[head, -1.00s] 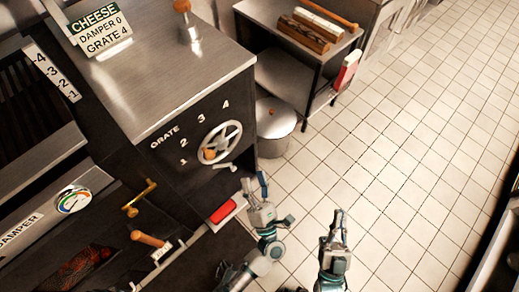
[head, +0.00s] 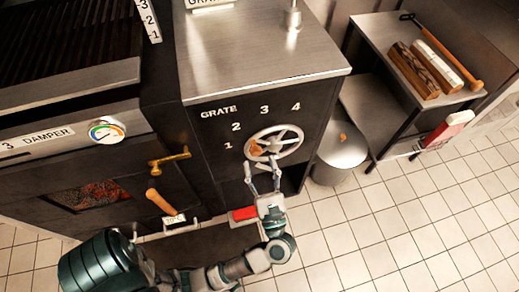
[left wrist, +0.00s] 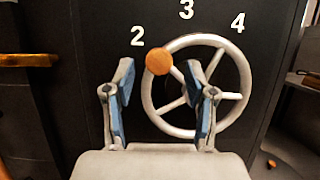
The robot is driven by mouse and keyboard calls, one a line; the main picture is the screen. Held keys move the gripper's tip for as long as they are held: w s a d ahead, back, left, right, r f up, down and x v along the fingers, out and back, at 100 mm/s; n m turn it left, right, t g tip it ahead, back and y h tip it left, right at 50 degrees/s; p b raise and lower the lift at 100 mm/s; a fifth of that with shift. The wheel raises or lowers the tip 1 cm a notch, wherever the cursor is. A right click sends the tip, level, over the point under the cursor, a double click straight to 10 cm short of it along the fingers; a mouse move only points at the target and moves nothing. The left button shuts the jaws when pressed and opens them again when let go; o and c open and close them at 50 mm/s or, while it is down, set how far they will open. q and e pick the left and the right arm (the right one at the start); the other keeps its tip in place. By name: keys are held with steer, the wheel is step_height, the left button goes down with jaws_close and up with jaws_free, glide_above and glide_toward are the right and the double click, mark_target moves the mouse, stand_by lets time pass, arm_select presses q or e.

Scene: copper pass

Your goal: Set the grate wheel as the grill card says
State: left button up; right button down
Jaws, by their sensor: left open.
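The pale grate wheel (head: 275,146) is on the dark front panel, with the numbers 1 to 4 around its left and top. Its orange knob (head: 256,147) is at the rim's left side. In the left wrist view the knob (left wrist: 159,61) is at the wheel's upper left, nearest the 2; the 1 is not seen there. My left gripper (head: 263,171) is open just below the wheel. In the left wrist view its fingers (left wrist: 160,85) stand either side of the knob's line, apparently not gripping it. The grill card (head: 208,4) is cut off at the top. My right gripper is not in view.
A brass handle (head: 169,160) and a wooden-handled lever (head: 160,202) are left of the wheel. A damper gauge (head: 106,131) is further left. A metal pot (head: 341,150) and a steel cart (head: 378,105) with logs stand right. Tiled floor is open in front.

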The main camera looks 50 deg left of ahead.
mark_target(257, 154)
arm_select(q)
steer(key=shift+x, duration=2.15)
jaws_close()
